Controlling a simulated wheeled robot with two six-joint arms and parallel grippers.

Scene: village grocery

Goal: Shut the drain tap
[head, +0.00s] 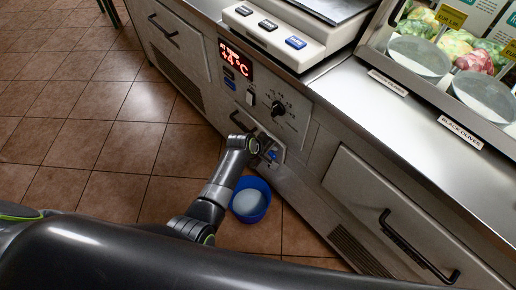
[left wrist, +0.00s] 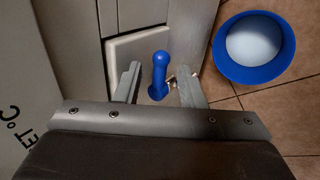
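The drain tap has a blue lever handle (left wrist: 160,72) on a pale square plate (left wrist: 128,48) in the counter front. In the head view a bit of the blue tap (head: 271,155) shows beside my left gripper (head: 259,147). In the left wrist view the gripper (left wrist: 160,86) is open, with one finger on each side of the lever and a gap on both sides. I cannot tell how far the lever is turned. A blue bucket (head: 262,212) with pale liquid stands on the floor below the tap. My right gripper is not in view.
The control panel (head: 262,92) with a red display and a dial is just above the tap. A drawer with a black handle (head: 415,245) is to the right. A scale (head: 285,35) stands on the counter. The tiled floor (head: 110,110) to the left is clear.

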